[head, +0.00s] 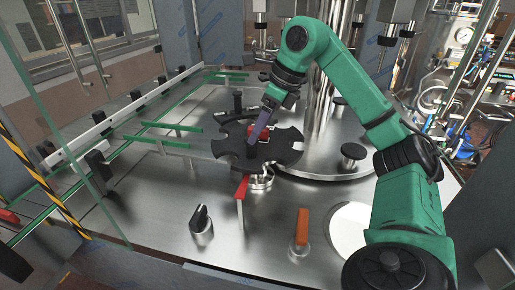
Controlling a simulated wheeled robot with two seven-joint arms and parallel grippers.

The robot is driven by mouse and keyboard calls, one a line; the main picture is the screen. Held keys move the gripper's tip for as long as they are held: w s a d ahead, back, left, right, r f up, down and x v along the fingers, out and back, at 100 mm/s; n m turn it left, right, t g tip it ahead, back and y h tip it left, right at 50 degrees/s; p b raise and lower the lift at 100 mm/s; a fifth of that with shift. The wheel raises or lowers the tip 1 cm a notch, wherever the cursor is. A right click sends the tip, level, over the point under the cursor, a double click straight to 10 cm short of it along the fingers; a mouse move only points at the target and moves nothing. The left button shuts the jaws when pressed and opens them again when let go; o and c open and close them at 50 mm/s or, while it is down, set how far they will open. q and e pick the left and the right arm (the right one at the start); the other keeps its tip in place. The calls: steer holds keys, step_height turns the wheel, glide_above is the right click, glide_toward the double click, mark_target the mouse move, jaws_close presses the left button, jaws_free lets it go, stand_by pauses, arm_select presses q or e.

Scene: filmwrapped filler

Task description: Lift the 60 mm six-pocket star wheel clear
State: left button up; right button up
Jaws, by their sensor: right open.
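The star wheel (285,151) is a flat black disc with rounded pockets in its rim, lying level over a round metal hub (261,181) near the middle of the steel deck. My right arm is green and reaches in from the right. My right gripper (253,141) points down at the wheel's centre. It is open around or just beside a dark upright part there; I cannot tell whether the fingers touch it. A small red part shows beside the fingers. My left gripper is not in view.
A red lever (242,187) stands in front of the wheel, with a black knob (200,219) and an orange handle (302,226) nearer. Green-edged guide rails (165,146) run at the left. A black knob (353,152) and steel columns stand behind right. Glass panels flank the left side.

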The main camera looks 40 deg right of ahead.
mark_target(251, 158)
steer(key=x, duration=0.6)
steer(key=shift+a, duration=0.3)
jaws_close()
steer(key=shift+r, duration=0.1)
stand_by(0.8)
